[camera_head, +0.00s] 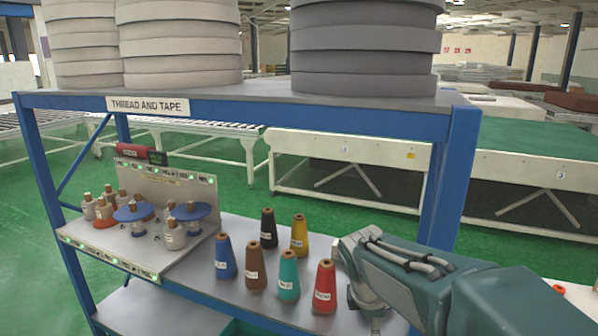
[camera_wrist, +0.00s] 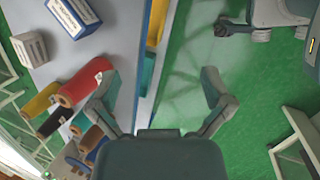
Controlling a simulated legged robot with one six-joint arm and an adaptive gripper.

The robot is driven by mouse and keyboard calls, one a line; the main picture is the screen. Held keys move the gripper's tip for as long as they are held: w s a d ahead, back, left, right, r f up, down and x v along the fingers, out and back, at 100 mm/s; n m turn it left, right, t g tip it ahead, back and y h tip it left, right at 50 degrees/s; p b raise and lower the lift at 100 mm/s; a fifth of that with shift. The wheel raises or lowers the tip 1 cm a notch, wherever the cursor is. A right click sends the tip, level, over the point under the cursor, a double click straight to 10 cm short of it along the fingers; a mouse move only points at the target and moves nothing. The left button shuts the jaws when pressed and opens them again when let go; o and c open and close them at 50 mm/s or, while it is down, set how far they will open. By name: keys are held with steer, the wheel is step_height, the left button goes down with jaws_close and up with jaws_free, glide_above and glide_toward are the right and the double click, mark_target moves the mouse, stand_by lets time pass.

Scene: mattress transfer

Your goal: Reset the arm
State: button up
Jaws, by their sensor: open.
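My gripper (camera_head: 350,272) is at the right end of the rack's middle shelf in the head view, just right of the red thread cone (camera_head: 325,286). In the wrist view my gripper (camera_wrist: 160,80) has its two fingers spread wide with nothing between them. The left finger overlaps the shelf beside the red cone (camera_wrist: 86,82); I cannot tell if they touch. The right finger shows over the green floor. My arm comes in from the lower right of the head view.
Blue, brown, teal, black and yellow cones (camera_head: 299,235) stand upright on the shelf (camera_head: 210,270). A spool stand (camera_head: 140,240) is at left. The rack's blue post (camera_head: 452,180) rises behind my arm. White boxes (camera_wrist: 30,48) show in the wrist view. Green floor lies beyond.

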steer(key=s+r+m+t+y, duration=0.2)
steer(key=s+m+t, duration=0.1)
steer(key=s+m, duration=1.3)
steer(key=shift+s+d+r+y, duration=0.3)
steer(key=shift+s+d+r, duration=0.15)
steer(key=shift+s, duration=0.7)
